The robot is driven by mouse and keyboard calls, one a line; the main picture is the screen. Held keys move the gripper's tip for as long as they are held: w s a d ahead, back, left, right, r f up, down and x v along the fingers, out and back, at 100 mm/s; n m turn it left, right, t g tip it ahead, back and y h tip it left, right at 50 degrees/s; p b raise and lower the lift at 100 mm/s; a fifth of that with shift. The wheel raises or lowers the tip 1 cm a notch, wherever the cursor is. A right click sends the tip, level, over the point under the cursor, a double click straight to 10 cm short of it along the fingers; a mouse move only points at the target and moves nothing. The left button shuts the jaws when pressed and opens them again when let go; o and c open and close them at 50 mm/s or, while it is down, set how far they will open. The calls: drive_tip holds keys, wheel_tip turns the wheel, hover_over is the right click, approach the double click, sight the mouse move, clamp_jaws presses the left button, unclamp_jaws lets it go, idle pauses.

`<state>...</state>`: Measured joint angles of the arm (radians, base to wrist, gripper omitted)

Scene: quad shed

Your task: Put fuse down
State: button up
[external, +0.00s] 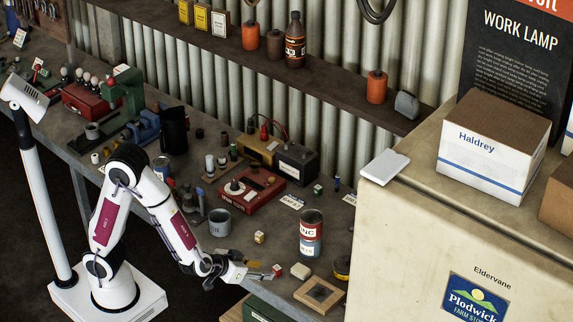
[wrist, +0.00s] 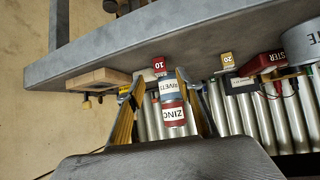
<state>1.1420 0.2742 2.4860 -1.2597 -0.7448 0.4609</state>
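A small red fuse marked 10 (wrist: 159,64) shows in the wrist view just past and between my fingertips, with space on both sides. In the external view the red fuse (external: 277,270) appears to rest on the bench near its front edge, right at the end of my gripper (external: 263,270). In the wrist view my gripper (wrist: 159,78) has its two yellow-padded fingers spread apart with nothing pinched between them. A yellow fuse marked 20 (wrist: 227,61) stands apart; it also shows in the external view (external: 259,237).
A zinc rivets tin (external: 311,234) stands behind the red fuse. A cream block (external: 300,271) and a wooden frame (external: 319,294) lie to its right. A red tester (external: 251,190) and a grey mug (external: 219,222) stand further back. The bench's front edge is close.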

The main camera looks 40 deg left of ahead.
sight(277, 267)
drive_tip(key=shift+x, duration=1)
drive_tip(key=shift+w, duration=0.1)
drive_tip(key=shift+w+d+f, duration=0.15)
drive_tip(key=shift+w+f, duration=0.2)
drive_tip(key=shift+w, duration=0.45)
drive_tip(key=shift+w+d+f, duration=0.15)
drive_tip(key=shift+w+f, duration=0.2)
drive_tip(key=shift+w, duration=0.45)
drive_tip(key=shift+x, duration=0.85)
drive_tip(key=shift+c, duration=0.3)
drive_tip(key=c, duration=0.9)
drive_tip(key=shift+r, duration=0.2)
